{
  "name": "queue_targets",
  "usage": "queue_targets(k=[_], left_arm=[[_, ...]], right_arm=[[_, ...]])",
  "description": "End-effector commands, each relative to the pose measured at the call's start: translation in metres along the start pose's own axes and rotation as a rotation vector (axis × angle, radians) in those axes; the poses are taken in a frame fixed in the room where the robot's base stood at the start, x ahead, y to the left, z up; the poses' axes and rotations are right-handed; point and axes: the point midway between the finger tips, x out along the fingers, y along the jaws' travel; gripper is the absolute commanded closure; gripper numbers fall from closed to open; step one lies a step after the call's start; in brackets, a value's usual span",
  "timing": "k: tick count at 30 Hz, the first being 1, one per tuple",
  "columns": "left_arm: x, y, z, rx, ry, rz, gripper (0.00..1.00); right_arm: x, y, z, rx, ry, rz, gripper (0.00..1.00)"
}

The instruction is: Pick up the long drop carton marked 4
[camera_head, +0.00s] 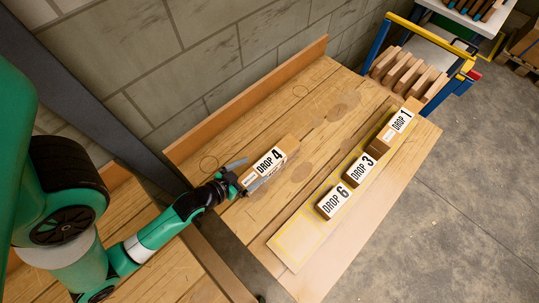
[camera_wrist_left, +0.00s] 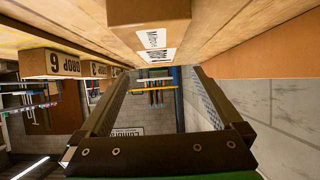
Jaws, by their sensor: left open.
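The long brown carton with a white label reading DROP 4 (camera_head: 270,162) lies on the wooden bench, left of the other cartons. My left gripper (camera_head: 256,171) is open at the near-left end of this carton, its fingers spread to either side of it. In the left wrist view the picture is turned over, and the carton (camera_wrist_left: 150,13) shows at the top, with the open fingers (camera_wrist_left: 161,72) below it in the picture. I cannot tell whether the fingers touch it. My right gripper is not in view.
Cartons marked DROP 6 (camera_head: 333,201), DROP 3 (camera_head: 361,170) and DROP 1 (camera_head: 398,124) stand in a row on a yellow-edged strip (camera_head: 289,246) to the right. A wooden back board (camera_head: 247,101) runs along the wall side. A blue and yellow rack (camera_head: 462,70) holds wooden pieces beyond the bench.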

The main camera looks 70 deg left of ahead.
Motion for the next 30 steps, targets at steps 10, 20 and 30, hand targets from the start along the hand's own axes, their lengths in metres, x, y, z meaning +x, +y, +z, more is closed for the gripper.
queue_targets(k=[10, 20, 30], left_arm=[[0.044, 0.0, 0.0, 0.001, 0.0, 0.0, 0.0], [0.088, 0.003, 0.005, 0.001, 0.002, 0.001, 0.0], [0.095, 0.002, 0.003, 0.001, 0.001, 0.001, 0.05]], right_arm=[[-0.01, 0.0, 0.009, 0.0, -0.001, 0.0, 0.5], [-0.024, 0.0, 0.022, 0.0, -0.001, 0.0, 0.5], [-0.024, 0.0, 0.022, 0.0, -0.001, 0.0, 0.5]])
